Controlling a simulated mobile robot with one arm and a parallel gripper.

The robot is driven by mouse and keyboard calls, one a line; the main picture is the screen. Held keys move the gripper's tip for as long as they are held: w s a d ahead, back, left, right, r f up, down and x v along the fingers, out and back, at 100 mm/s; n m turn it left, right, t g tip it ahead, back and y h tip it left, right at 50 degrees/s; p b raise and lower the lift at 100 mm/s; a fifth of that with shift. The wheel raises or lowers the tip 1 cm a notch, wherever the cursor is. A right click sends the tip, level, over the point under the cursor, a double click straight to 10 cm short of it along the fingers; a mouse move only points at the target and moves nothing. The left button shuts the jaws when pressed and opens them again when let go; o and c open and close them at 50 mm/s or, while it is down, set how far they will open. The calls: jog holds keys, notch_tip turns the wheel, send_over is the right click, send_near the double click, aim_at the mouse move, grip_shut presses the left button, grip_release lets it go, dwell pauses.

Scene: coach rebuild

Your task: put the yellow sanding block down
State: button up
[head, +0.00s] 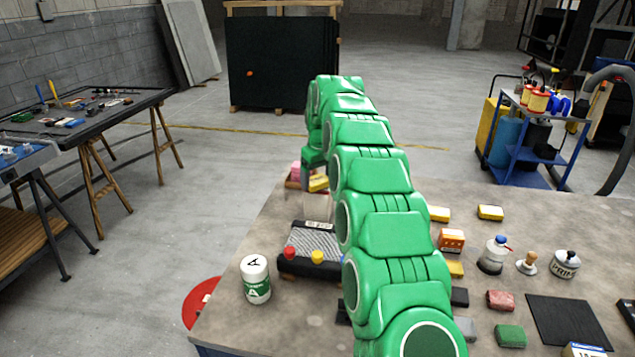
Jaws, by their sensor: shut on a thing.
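My green arm reaches away across the workbench (230,318) to its far left edge. My gripper (309,178) points down there, partly hidden behind the arm. It is shut on a yellow sanding block (319,183), which shows as a small yellow patch beside the fingers. The arm covers part of this block, and I cannot tell whether it touches what is below. Other yellow blocks lie on the bench: one right of the arm (438,214), one farther right (490,212), and one close to the arm (455,269).
A pink thing (296,169) is by the gripper. A dark device with red and yellow knobs (310,267) and a white-green can (256,280) stand left of the arm. An orange box (451,241), bottle (493,255) and primer can (565,265) stand right.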

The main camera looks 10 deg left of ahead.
aim_at(321, 182)
jog(key=shift+f, duration=0.7)
jog(key=shift+f, duration=0.15)
jog(key=o, duration=1)
jog(key=shift+c, duration=0.2)
notch_tip(321, 182, up, 12)
jog(key=s+d, duration=0.1)
jog(key=shift+d, duration=0.15)
jog(key=shift+s, duration=0.15)
